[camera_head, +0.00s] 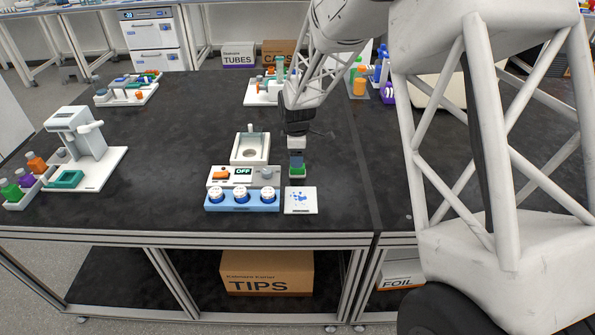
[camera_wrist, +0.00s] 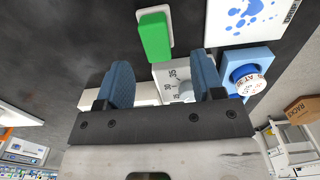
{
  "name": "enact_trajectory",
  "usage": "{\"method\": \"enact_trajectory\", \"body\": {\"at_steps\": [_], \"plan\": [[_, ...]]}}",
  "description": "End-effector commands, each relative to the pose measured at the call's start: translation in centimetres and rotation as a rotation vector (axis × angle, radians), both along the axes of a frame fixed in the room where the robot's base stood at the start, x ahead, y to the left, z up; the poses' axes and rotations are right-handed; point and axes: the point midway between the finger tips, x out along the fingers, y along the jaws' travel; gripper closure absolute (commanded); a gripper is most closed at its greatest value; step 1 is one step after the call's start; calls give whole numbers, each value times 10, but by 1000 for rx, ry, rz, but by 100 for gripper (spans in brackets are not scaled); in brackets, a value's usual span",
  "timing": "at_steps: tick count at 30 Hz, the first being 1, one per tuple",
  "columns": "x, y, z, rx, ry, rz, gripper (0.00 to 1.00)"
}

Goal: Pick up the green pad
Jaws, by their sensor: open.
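The green pad (camera_head: 297,171) is a small bright green block with a white layer on it. In the head view it is right under my gripper (camera_head: 296,158), just behind the white card with blue spots. In the wrist view the green pad (camera_wrist: 155,36) lies beyond the blue fingertips, nearly centred between them. My gripper (camera_wrist: 163,64) is open, with nothing between its fingers. The gap between fingertips and pad is hard to judge in the head view, where the fingers partly cover the pad's far side.
The blue-spotted card (camera_head: 300,200) lies in front of the pad.

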Motion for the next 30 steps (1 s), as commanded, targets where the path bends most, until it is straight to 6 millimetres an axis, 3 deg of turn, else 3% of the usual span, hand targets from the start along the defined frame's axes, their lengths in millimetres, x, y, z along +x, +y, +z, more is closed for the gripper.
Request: {"method": "enact_trajectory", "body": {"at_steps": [14, 30], "plan": [[1, -1, -6, 0, 1, 0, 38], [4, -3, -53, 0, -1, 0, 38]]}}
